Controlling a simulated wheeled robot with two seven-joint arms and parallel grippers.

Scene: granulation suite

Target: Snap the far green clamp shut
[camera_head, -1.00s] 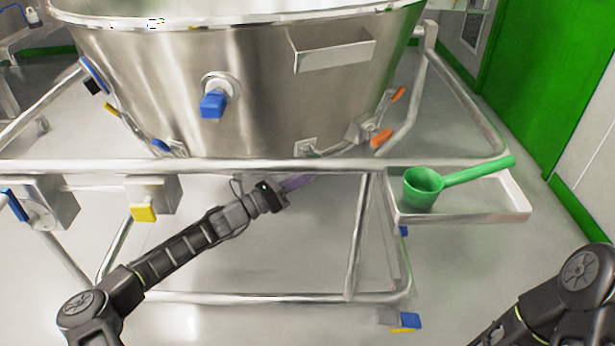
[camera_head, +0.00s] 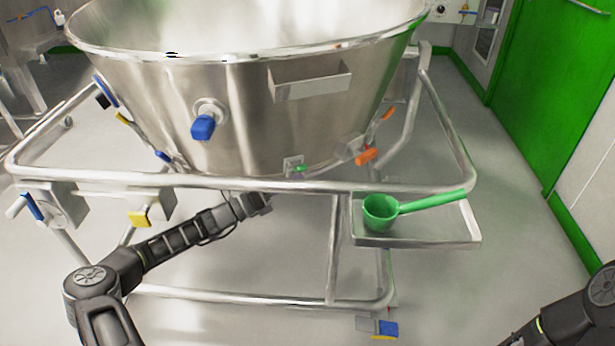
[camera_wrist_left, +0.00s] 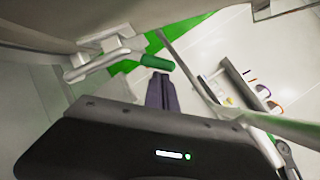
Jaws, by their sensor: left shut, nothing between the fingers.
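The green clamp (camera_head: 300,168) is small in the head view, at the lower edge of the steel bowl just above the cart rail. In the left wrist view its green handle (camera_wrist_left: 157,62) sticks out to the right from a metal bracket (camera_wrist_left: 100,58) under the bowl. My left gripper (camera_wrist_left: 161,88) is shut and empty, its fingertips close to the green handle; I cannot tell if they touch. In the head view the cart rail hides its fingers. My right arm shows at the lower right, its gripper out of view.
The steel bowl (camera_head: 240,100) sits in a tubular cart frame (camera_head: 250,181), whose rail crosses above my left wrist. Orange-handled clamps (camera_head: 366,156) are right of the green one. A green scoop (camera_head: 381,211) lies in a side tray (camera_head: 440,241). Floor at the right is clear.

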